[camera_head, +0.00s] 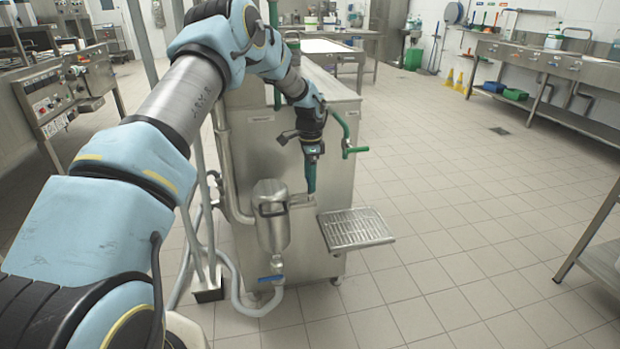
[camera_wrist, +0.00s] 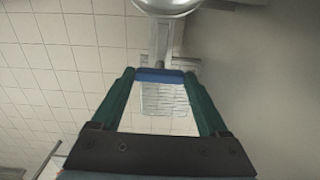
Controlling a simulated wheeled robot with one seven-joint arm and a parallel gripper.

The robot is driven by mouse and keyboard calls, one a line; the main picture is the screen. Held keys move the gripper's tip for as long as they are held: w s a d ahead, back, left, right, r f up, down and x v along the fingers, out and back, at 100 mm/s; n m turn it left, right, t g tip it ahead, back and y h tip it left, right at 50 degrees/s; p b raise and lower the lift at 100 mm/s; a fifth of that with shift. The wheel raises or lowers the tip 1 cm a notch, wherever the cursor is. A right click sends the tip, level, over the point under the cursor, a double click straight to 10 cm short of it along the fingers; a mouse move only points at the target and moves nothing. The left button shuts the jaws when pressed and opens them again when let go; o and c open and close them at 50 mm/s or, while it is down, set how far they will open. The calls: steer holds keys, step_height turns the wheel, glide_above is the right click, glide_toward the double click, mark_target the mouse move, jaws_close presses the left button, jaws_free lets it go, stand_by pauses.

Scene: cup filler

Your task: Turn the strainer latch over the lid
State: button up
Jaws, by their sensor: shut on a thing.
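The strainer is a steel canister (camera_head: 272,225) on the front of the steel machine, with its rounded lid (camera_head: 269,188) on top. Part of it shows at the top edge of the wrist view (camera_wrist: 168,5). My gripper (camera_head: 311,190) points down just right of the strainer. In the wrist view its green fingers (camera_wrist: 160,75) are shut on a blue bar, which looks like the latch's grip (camera_wrist: 160,76). A pale metal strip runs from this bar toward the strainer. In the head view my fingers hide the latch, so its angle to the lid is hard to tell.
A slotted drip tray (camera_head: 356,229) sticks out right of the strainer; its grating shows below my fingers in the wrist view (camera_wrist: 165,100). A green-handled pipe (camera_head: 345,135) stands near my wrist. A blue valve lever (camera_head: 270,278) is below the strainer. The tiled floor at right is clear.

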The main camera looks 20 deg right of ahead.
steer(key=o, duration=1.2)
steer(key=shift+o, duration=0.2)
step_height(320, 180, up, 11)
steer(key=b, duration=0.1)
steer(key=shift+b, duration=0.3)
